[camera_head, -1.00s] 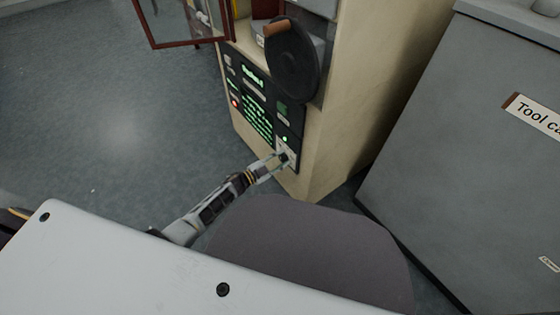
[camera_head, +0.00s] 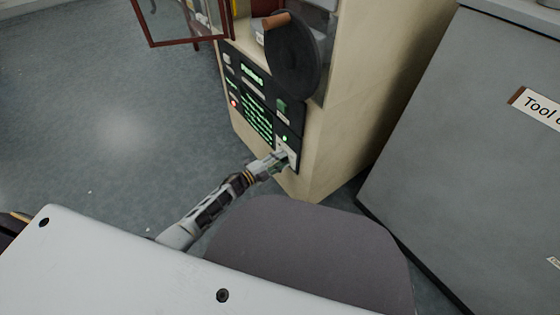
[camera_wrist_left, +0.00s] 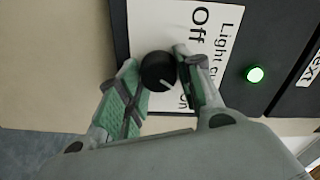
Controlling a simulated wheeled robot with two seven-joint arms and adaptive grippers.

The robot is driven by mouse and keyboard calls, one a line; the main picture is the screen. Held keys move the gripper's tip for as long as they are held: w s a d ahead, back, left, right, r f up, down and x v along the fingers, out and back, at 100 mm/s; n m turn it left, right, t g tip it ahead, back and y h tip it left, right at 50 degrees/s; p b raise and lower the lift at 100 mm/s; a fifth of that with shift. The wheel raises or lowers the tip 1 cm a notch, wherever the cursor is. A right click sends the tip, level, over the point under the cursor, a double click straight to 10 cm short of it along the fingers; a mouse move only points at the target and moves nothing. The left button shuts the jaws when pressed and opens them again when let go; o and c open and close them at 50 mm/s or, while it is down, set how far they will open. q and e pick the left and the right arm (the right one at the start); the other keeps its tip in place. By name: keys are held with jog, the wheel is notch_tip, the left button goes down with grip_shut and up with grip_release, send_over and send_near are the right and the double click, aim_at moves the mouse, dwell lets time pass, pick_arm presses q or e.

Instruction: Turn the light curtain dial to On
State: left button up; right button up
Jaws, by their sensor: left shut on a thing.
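The light curtain dial (camera_wrist_left: 157,72) is a black round knob with a pale pointer line, on a white label plate (camera_wrist_left: 212,50) reading "Light cu…", "Off" and a partly hidden "On". My left gripper (camera_wrist_left: 160,82) has its two green-padded fingers on either side of the knob and is shut on it. The pointer line slants on the knob's face. In the head view my left gripper (camera_head: 277,162) reaches the lower corner of the machine's panel and hides the dial. My right gripper is not in view.
A green lamp (camera_wrist_left: 255,74) glows beside the plate. The beige machine (camera_head: 340,110) carries a dark panel with a green-lit screen (camera_head: 257,122), a red light (camera_head: 234,103) and a black wheel (camera_head: 292,62). A grey tool cabinet (camera_head: 450,150) stands at right. Floor at left is clear.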

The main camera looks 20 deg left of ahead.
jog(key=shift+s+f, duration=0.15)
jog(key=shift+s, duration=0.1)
pick_arm(q)
jog(key=o, duration=1)
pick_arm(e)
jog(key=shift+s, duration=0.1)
pick_arm(q)
jog(key=shift+v, duration=6)
jog(key=shift+w, duration=0.1)
